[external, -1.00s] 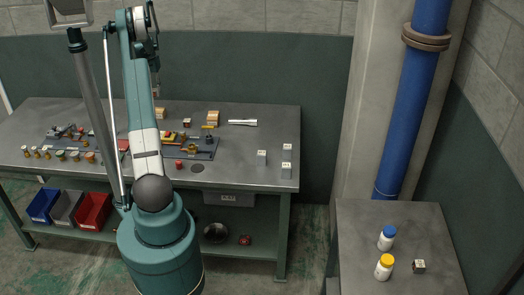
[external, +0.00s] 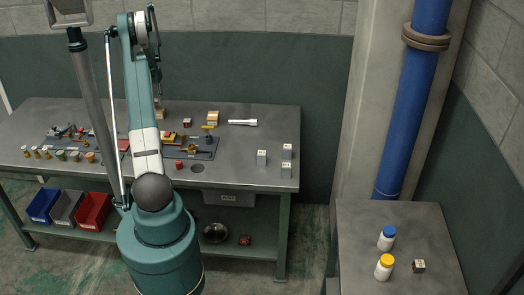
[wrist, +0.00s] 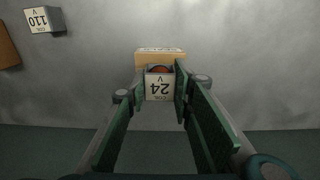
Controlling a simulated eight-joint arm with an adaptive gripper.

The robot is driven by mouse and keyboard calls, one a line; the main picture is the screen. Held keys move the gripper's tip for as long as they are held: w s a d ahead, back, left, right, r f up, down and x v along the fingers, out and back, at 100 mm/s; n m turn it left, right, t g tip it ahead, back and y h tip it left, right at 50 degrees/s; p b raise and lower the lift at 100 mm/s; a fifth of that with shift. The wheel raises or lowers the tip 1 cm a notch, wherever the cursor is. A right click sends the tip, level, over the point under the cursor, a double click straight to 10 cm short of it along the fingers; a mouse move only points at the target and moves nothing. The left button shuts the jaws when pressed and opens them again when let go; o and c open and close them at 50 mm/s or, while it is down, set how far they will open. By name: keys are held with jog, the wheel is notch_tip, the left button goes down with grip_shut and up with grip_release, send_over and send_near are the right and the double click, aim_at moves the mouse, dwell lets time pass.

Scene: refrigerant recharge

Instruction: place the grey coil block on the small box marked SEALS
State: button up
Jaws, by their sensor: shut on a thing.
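My gripper (wrist: 159,93) is shut on the grey coil block (wrist: 159,88), which has a pale label reading 24 V, upside down in the wrist view. A small tan box (wrist: 160,56) shows just beyond the block in that view. The block covers part of it; its lettering is too small to read. I cannot tell whether block and box touch. In the external view, my gripper (external: 157,88) is over the back of the bench, with a tan box (external: 160,112) close below. The held block cannot be made out there.
A second coil block, marked 110 V (wrist: 43,19), stands to one side on the bench, with another tan box (wrist: 6,46) at the picture's edge. The bench (external: 240,163) also holds a mat of parts, white-labelled blocks (external: 262,158) and a pale tool (external: 242,122).

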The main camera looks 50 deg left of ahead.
jog(key=shift+f, duration=1.15)
jog(key=shift+f, duration=0.15)
jog(key=o, duration=1)
jog(key=shift+c, duration=0.2)
jog(key=shift+r, duration=0.2)
notch_tip(320, 180, up, 12)
jog(key=shift+d, duration=0.1)
